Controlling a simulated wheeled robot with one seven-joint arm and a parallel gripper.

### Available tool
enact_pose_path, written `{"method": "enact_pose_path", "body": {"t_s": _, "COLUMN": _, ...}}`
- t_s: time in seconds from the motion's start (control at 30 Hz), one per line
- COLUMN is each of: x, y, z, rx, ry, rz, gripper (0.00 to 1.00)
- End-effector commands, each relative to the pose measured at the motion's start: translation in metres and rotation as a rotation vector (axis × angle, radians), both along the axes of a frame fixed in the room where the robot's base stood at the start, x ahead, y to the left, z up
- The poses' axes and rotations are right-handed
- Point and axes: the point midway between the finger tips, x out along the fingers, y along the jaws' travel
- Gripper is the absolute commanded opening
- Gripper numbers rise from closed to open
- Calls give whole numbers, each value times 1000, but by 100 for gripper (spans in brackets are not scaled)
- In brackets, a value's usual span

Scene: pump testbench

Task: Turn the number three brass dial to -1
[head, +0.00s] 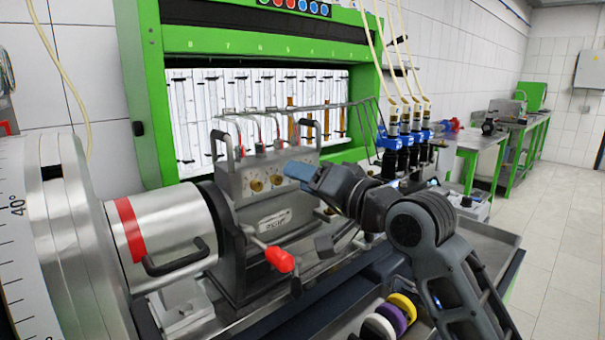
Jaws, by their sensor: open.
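Two brass dials, the left one (257,185) and the one to its right (277,180), show on the upper front face of the grey metal pump block (240,190). My blue-tipped gripper (300,171) is at the right end of this face, beside the right visible dial. It covers the spot further right in the row, so any third dial there is hidden. My gripper is open. From this angle I cannot tell whether it touches a dial. The dial markings are too small to read.
A red-tipped lever (280,259) sticks out in front of the block. A large silver drum (165,236) stands at left. Metal pipes and a black handle (304,124) rise above the block. Injectors (405,130) stand at right. Coloured discs (392,317) lie below my arm.

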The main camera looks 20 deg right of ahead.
Motion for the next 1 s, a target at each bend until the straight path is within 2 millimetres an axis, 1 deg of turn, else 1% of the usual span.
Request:
{"method": "enact_pose_path", "body": {"t_s": 0.1, "x": 6, "y": 2, "z": 0, "rx": -1, "ry": 0, "rz": 0, "gripper": 45}}
{"method": "enact_pose_path", "body": {"t_s": 0.37, "x": 7, "y": 3, "z": -1, "rx": 0, "ry": -1, "rz": -1, "gripper": 45}}
{"method": "enact_pose_path", "body": {"t_s": 0.83, "x": 7, "y": 2, "z": -1, "rx": 0, "ry": -1, "rz": -1, "gripper": 1}}
{"method": "enact_pose_path", "body": {"t_s": 0.87, "x": 7, "y": 2, "z": -1, "rx": 0, "ry": -1, "rz": -1, "gripper": 0}}
{"method": "enact_pose_path", "body": {"t_s": 1.0, "x": 7, "y": 2, "z": -1, "rx": 0, "ry": -1, "rz": -1, "gripper": 0}}
